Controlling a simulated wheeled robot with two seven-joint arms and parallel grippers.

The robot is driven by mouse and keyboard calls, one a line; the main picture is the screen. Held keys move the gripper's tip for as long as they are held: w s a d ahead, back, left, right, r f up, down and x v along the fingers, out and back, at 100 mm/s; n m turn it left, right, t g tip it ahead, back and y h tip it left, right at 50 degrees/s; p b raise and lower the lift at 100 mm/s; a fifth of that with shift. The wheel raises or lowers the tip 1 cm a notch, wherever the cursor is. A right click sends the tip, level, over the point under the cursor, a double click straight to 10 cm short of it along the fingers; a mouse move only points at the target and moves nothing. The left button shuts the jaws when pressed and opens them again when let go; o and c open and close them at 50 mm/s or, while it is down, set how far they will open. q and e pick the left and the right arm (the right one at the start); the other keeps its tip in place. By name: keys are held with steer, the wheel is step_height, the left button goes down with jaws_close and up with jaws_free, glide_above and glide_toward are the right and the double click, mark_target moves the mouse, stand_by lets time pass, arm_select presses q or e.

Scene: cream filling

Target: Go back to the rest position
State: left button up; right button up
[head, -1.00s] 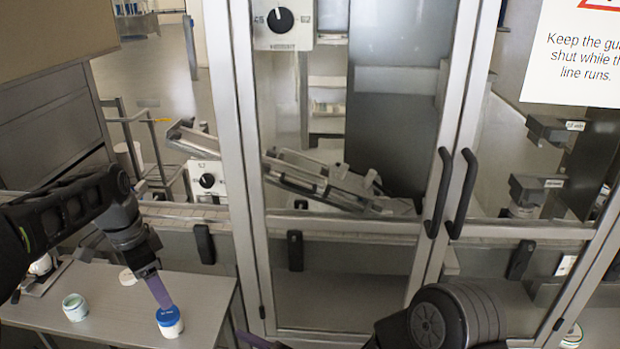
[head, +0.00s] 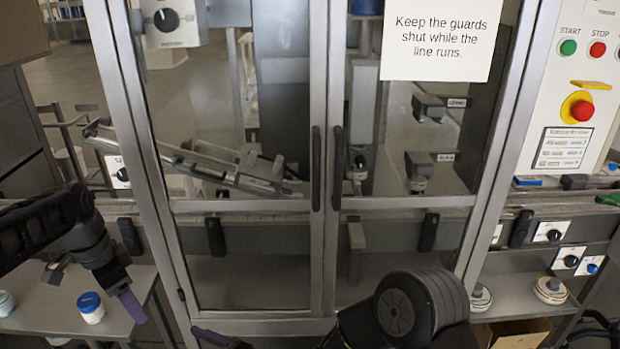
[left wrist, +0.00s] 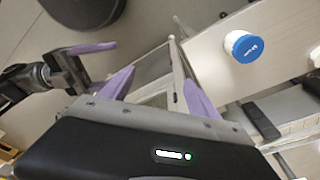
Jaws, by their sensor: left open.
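My left gripper (head: 130,302) comes in from the left, in the air beside the side table's right edge. In the left wrist view (left wrist: 160,85) its purple fingers are spread apart with nothing between them. A white jar with a blue lid (head: 91,308) stands upright on the side table, apart from the left gripper; it also shows in the left wrist view (left wrist: 243,46). My right arm is at the bottom of the head view. A purple finger of the right gripper (head: 215,338) shows at the bottom edge, too little to tell its opening.
The glass guard doors (head: 325,180) are shut ahead, with black handles. A side table (head: 45,300) is at the left, with a second jar (head: 5,303) at its edge. A control panel (head: 575,100) with buttons stands at the right. Jars (head: 549,290) and a cardboard box (head: 515,335) sit lower right.

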arm_select(q)
steer(key=s+d+f+n+h, duration=0.1)
steer(key=s+d+f+n, duration=0.1)
steer(key=d+f, duration=0.9)
steer(key=s+d+f+n+h, duration=0.25)
steer(key=d+f, duration=0.45)
steer(key=f, duration=0.9)
arm_select(e)
steer(key=s+d+f+m+h, duration=0.2)
steer(key=d+f+m+h, duration=0.7)
steer(key=d+f, duration=1)
arm_select(q)
steer(key=s+d+f+n, duration=0.3)
steer(key=s+d+f, duration=0.1)
steer(key=s, duration=0.4)
steer(key=s+d+f+n, duration=0.3)
steer(key=s+d+f, duration=0.2)
steer(key=s, duration=0.3)
steer(key=shift+s+d, duration=0.2)
steer(key=shift+d, duration=0.45)
arm_select(e)
steer(key=s+d+f+m+g+h, duration=0.1)
steer(key=s+d+f+m+g, duration=0.2)
steer(key=s+d, duration=0.3)
steer(key=s+d+f+m+g+h, duration=0.2)
steer(key=s+d, duration=0.4)
steer(key=s, duration=0.3)
steer(key=shift+s+d+f+m+g, duration=0.15)
steer(key=shift+d+f+m+g, duration=0.15)
steer(key=shift+f+m+g, duration=0.25)
